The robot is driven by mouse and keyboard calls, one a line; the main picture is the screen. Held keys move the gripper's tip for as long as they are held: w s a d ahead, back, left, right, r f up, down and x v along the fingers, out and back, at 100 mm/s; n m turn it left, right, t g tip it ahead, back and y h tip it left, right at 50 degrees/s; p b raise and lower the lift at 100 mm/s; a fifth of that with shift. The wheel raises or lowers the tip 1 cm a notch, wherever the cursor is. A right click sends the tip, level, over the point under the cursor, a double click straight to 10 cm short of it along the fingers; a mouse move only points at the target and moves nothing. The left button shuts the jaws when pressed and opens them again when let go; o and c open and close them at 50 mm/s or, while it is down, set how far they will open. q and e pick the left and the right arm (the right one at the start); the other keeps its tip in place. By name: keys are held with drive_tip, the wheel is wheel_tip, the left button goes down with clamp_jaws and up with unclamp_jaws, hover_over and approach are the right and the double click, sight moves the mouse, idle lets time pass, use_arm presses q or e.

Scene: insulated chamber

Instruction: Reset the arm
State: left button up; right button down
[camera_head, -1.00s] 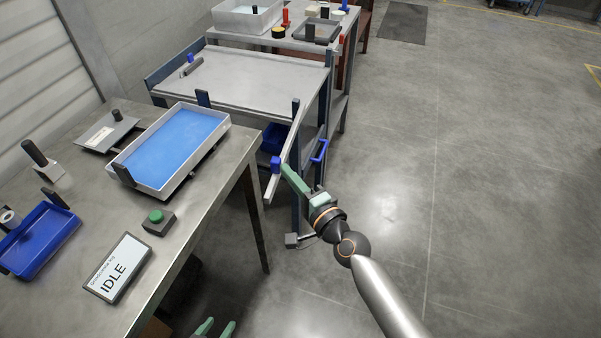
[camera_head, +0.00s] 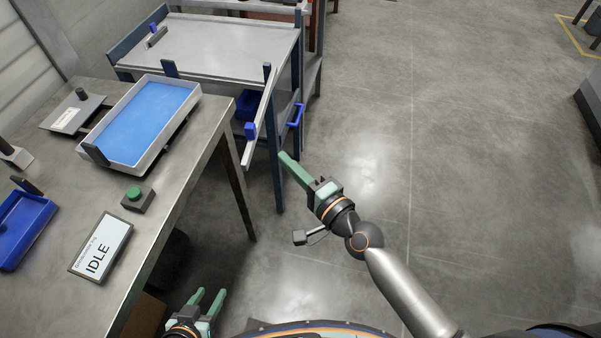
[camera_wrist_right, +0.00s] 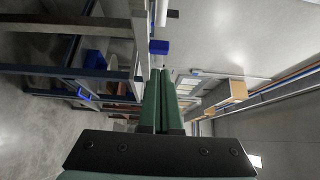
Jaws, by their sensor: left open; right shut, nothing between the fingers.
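My right arm comes in from the lower right in the head view. Its gripper (camera_head: 284,157) has its green fingers together, with nothing between them. It hangs over the floor beside the cart, apart from the cart's rail end with a small blue block (camera_head: 250,129). The right wrist view also shows the shut green fingers (camera_wrist_right: 158,75), with a blue block (camera_wrist_right: 159,47) beyond their tips. My left gripper (camera_head: 209,293) is at the bottom of the head view, below the steel table's edge. Its two green fingers are apart and empty.
The steel table (camera_head: 190,150) on the left holds a white tray with a blue inside (camera_head: 78,150), a green button box (camera_head: 137,199), an IDLE display (camera_head: 104,246) and a blue tray (camera_head: 45,209). A cart (camera_head: 215,50) stands behind. The floor (camera_head: 400,130) to the right is clear.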

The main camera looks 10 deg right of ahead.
drive_tip(key=s+d+f+n+g+h+p, duration=0.2)
drive_tip(key=s+d+f+n+g+h, duration=0.1)
drive_tip(key=s+d+f+n, duration=0.3)
drive_tip(key=s+d+f+n+g+h+p, duration=0.3)
drive_tip(key=s+d+f+n, duration=0.3)
drive_tip(key=s, duration=0.6)
wheel_tip(320, 180, down, 4)
drive_tip(key=shift+s+d+r+n+h, duration=0.15)
drive_tip(key=shift+s+d+n+h, duration=0.2)
drive_tip(key=shift+n, duration=0.75)
